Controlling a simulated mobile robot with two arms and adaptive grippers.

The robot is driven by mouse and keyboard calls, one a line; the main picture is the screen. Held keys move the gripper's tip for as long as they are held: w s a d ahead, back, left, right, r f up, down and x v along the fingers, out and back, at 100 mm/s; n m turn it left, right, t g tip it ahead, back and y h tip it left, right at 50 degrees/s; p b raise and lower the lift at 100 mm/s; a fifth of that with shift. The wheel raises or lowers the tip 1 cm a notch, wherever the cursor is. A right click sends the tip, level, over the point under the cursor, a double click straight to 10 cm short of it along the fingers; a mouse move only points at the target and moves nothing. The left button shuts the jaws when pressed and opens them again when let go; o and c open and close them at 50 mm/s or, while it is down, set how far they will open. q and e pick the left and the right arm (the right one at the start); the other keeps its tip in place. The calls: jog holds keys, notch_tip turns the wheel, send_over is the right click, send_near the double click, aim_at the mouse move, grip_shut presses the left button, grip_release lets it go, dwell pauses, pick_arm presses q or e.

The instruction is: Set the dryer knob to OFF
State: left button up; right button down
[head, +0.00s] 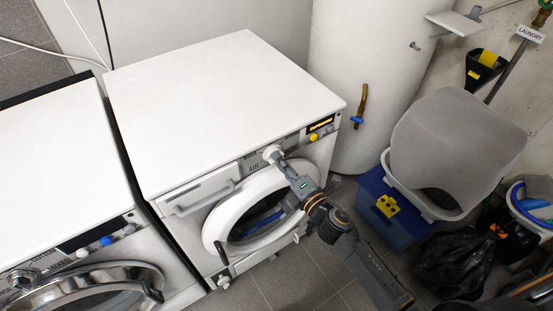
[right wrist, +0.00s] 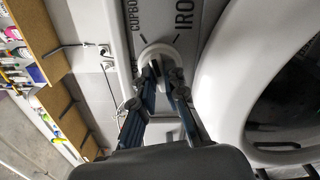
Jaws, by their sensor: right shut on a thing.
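The dryer (head: 220,110) is the white machine in the middle of the head view. Its white round knob (head: 271,152) is on the front panel, above the round door. My right gripper (head: 284,164) is shut on this knob, reaching it from the front right. In the right wrist view the two fingers (right wrist: 162,72) grip the knob (right wrist: 156,54) from both sides. Printed words, parts of CUPBOARD and IRON, show around it. The fingers cover part of the knob, and I cannot read which setting it points at. My left gripper is not in view.
The white ring door (head: 216,232) lies just below the knob, close to my arm. A lit display (head: 320,124) and a yellow button (head: 314,137) are to the right. A washing machine (head: 60,170) stands left. A blue box (head: 385,205) and a grey-lidded bin (head: 455,140) stand right.

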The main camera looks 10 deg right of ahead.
jog(key=shift+r, duration=0.1)
jog(key=n+b, duration=0.1)
jog(key=n, duration=0.2)
jog(key=shift+n, duration=0.8)
jog(key=shift+n, duration=0.8)
jog(key=n, duration=0.3)
jog(key=shift+b, duration=0.35)
